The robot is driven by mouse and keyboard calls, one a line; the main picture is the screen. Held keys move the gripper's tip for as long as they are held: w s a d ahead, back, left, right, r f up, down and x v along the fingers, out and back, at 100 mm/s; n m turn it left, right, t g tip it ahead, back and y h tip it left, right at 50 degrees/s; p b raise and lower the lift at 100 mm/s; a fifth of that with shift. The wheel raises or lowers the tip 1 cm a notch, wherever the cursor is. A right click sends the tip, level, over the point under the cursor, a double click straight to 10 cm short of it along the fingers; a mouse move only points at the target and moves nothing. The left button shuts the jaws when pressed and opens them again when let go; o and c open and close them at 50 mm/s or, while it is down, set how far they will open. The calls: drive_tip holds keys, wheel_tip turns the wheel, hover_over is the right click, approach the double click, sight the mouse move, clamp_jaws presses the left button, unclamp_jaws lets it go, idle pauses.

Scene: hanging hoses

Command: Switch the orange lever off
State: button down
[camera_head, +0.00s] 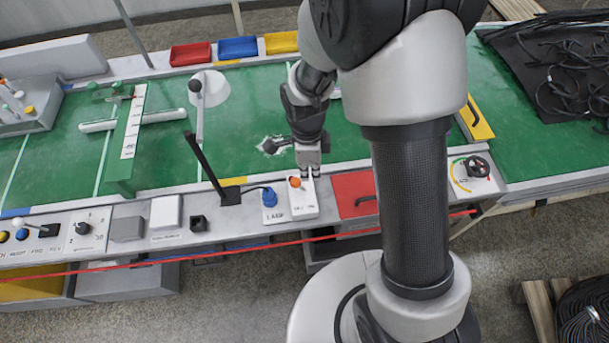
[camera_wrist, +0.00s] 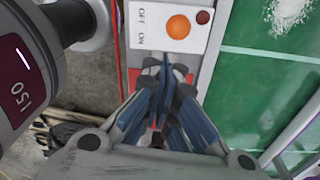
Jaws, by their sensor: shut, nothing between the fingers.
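The orange lever (camera_head: 295,181) has a round orange knob and sits on a white switch box (camera_head: 304,208) at the table's front edge. In the wrist view, the orange knob (camera_wrist: 178,27) is seen from above, on the white panel marked OFF and ON, with a small dark red dot beside it. My gripper (camera_head: 311,174) points down just behind and to the right of the knob. In the wrist view, my gripper (camera_wrist: 168,66) has its blue-grey fingers together, empty, with the tips apart from the knob in the picture. The lever's stem is hidden under the knob.
A white box with a blue knob (camera_head: 269,196) stands left of the switch box. A red panel (camera_head: 353,191) lies to the right. A thin black post (camera_head: 206,165) rises further left. A red cord (camera_head: 200,254) runs along the front. The green table top (camera_head: 240,115) has free room behind.

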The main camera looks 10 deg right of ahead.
drive_tip(key=a+r+p, duration=0.1)
drive_tip(key=a+r, duration=0.4)
drive_tip(key=a, duration=0.2)
drive_tip(key=shift+w+a+p, duration=0.35)
drive_tip(key=shift+w+p, duration=0.05)
drive_tip(key=shift+r, duration=0.2)
drive_tip(key=s+d+r+n+t, duration=0.1)
drive_tip(key=s+d+r+n, duration=0.1)
drive_tip(key=d+r+n, duration=0.45)
drive_tip(key=s+d+r+n+t, duration=0.1)
drive_tip(key=s+r+n, duration=0.2)
drive_tip(key=r, duration=0.6)
drive_tip(key=s+d+r+n+t, duration=0.3)
drive_tip(key=s+d+r+n, duration=0.3)
drive_tip(key=s+n, duration=0.4)
drive_tip(key=shift+s+r+y, duration=0.3)
drive_tip(key=shift+s+r, duration=0.35)
